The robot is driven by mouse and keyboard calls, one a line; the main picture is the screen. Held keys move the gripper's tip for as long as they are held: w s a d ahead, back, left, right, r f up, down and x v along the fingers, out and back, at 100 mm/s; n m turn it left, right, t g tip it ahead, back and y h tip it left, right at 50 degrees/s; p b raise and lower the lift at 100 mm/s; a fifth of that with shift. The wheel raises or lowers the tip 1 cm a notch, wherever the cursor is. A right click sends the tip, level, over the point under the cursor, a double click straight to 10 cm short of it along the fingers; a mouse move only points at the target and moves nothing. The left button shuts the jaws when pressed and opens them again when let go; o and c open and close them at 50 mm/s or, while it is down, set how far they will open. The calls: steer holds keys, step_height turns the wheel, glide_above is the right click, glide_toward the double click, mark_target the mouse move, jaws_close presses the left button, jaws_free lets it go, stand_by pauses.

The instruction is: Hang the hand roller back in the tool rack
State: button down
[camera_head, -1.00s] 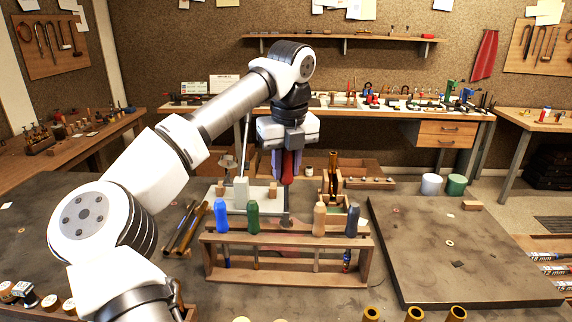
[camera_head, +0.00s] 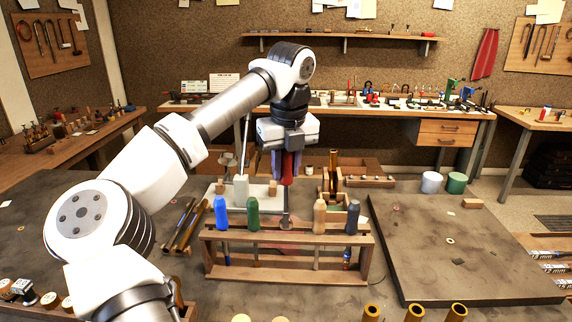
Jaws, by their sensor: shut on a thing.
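My gripper (camera_head: 287,166) points down above the back of the tool rack and is shut on the red handle of the hand roller (camera_head: 288,170). The roller hangs upright, its grey lower end (camera_head: 286,218) showing just behind or at the rack's top bar; I cannot tell whether it touches the bar. The wooden tool rack (camera_head: 212,262) stands on the dark workbench. It holds a blue-handled tool (camera_head: 222,212) and a green-handled tool (camera_head: 253,214) on the left, and a tan-handled (camera_head: 319,215) and a dark blue-handled tool (camera_head: 353,217) on the right. The middle of the rack between them holds no other handle.
A pale tray (camera_head: 240,204) with blocks and a wooden box with a brass tube (camera_head: 333,170) stand behind the rack. Dark rods (camera_head: 186,228) lie to its left. A broad dark slab (camera_head: 450,255) lies to the right. Brass tubes (camera_head: 415,313) stand in front.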

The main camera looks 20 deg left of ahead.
mark_target(286, 211)
steer(key=shift+f+b, duration=1)
steer(key=shift+f, duration=0.7)
stand_by(0.4)
steer(key=shift+f+b, duration=3.4)
steer(key=shift+f, duration=1.25)
steer(key=c, duration=1.1)
jaws_free()
steer(key=r, duration=0.4)
steer(key=s+r, duration=0.1)
steer(key=r, duration=0.4)
steer(key=d+r, duration=0.1)
steer(key=r, duration=0.4)
steer(key=shift+s+b, duration=0.15)
steer(key=shift+b, duration=0.15)
steer(key=shift+f, duration=0.1)
